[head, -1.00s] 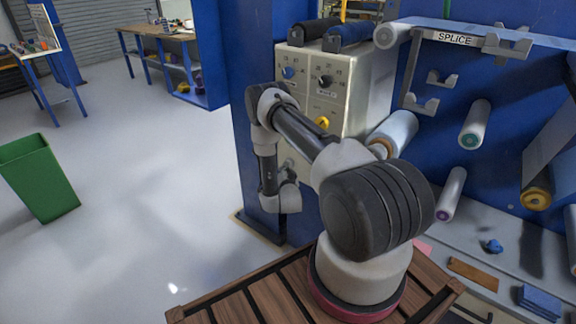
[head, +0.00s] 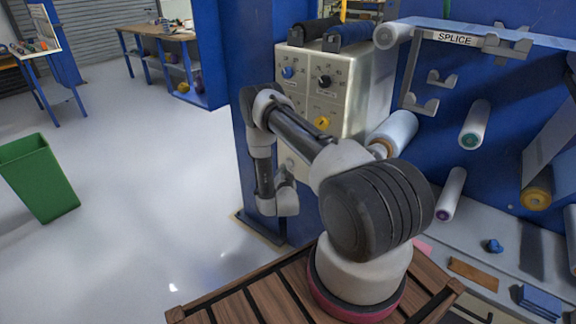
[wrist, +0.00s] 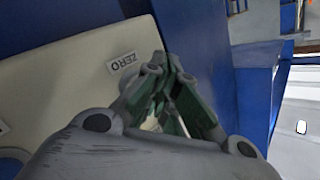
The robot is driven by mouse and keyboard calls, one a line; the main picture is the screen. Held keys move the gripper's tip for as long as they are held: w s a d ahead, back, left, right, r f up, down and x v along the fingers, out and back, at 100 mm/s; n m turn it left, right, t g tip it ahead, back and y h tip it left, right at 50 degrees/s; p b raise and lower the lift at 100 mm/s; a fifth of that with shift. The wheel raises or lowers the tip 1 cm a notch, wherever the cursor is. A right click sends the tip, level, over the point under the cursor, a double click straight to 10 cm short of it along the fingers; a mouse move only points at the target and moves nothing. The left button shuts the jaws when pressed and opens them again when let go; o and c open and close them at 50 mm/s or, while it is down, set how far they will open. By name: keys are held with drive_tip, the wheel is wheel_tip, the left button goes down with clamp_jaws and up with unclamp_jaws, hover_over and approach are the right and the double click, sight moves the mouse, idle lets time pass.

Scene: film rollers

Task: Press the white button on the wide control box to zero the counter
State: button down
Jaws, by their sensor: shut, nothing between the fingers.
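The cream control box (head: 352,95) is on the blue post in the head view, with blue, black and yellow knobs on its front. Part of a cream face (head: 297,168) also shows below it, behind my arm. In the wrist view, a cream panel (wrist: 70,75) carries a ZERO label (wrist: 123,64). My gripper (wrist: 170,62) is shut and empty, its fingertips just right of that label, close to the panel. I cannot tell whether they touch it. I cannot make out the white button; the fingers may hide it. The gripper is hidden in the head view.
Dark rolls (head: 347,36) lie on top of the box. The blue machine panel with film rollers (head: 474,126) and a SPLICE bar (head: 455,38) is to the right. A green bin (head: 38,178) stands on open floor at left.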

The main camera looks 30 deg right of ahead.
drive_tip(key=shift+s+a, duration=0.3)
drive_tip(key=shift+a, duration=0.5)
drive_tip(key=shift+s+a, duration=0.25)
drive_tip(key=shift+a, duration=0.5)
drive_tip(key=shift+s+a, duration=0.3)
drive_tip(key=shift+a, duration=0.5)
